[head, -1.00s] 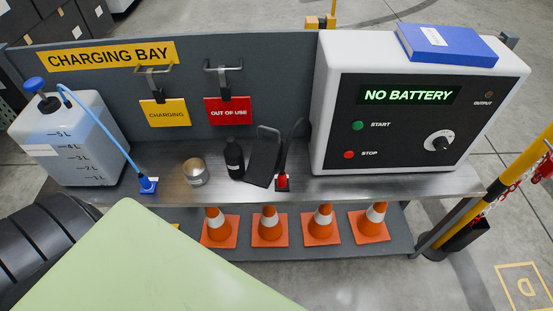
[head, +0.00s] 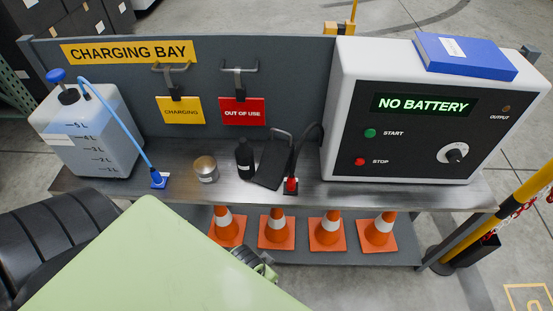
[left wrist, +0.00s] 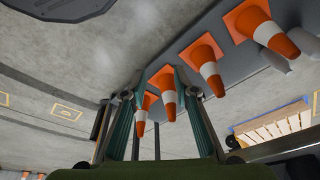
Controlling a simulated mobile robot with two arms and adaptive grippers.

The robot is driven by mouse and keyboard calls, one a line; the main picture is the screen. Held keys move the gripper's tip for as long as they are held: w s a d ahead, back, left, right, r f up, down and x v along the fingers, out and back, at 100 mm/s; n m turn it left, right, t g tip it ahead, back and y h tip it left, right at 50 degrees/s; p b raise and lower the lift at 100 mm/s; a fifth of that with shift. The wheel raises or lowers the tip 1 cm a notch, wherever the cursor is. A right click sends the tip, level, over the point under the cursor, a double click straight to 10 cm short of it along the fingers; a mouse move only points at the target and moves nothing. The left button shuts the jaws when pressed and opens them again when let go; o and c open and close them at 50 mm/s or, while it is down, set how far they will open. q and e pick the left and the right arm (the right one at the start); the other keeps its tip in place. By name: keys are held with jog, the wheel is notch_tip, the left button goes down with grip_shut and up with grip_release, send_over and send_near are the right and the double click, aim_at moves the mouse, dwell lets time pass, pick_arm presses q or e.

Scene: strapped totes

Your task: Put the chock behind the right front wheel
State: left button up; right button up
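No chock can be made out in either view. A black ribbed, tyre-like shape (head: 40,245) stands at the lower left of the head view; I cannot tell which wheel it is. A light green panel (head: 150,265) covers the bottom beside it. In the left wrist view my left gripper (left wrist: 155,95) is open, its two fingers apart with nothing held between them. Orange cones show beyond the fingers. In the head view a small grey mechanical part shows past the panel's right edge; the rest is hidden. My right gripper is not in view.
A wooden pallet (left wrist: 272,127) lies right in the wrist view.

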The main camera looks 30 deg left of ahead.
pick_arm(q)
jog(key=w+r+m+t, duration=0.15)
jog(key=w+r, duration=0.25)
jog(key=r, duration=1)
jog(key=w+d+r+m+t+h, duration=0.1)
jog(key=w+d+r+m, duration=0.1)
jog(key=w+r+m, duration=0.5)
jog(key=m+t+y, duration=0.1)
jog(key=m+y, duration=0.1)
jog(key=m, duration=0.3)
send_near(280, 131)
jog(key=x, duration=0.5)
jog(key=shift+f, duration=0.25)
jog(key=shift+x, duration=2.7)
jog(key=shift+r, duration=0.1)
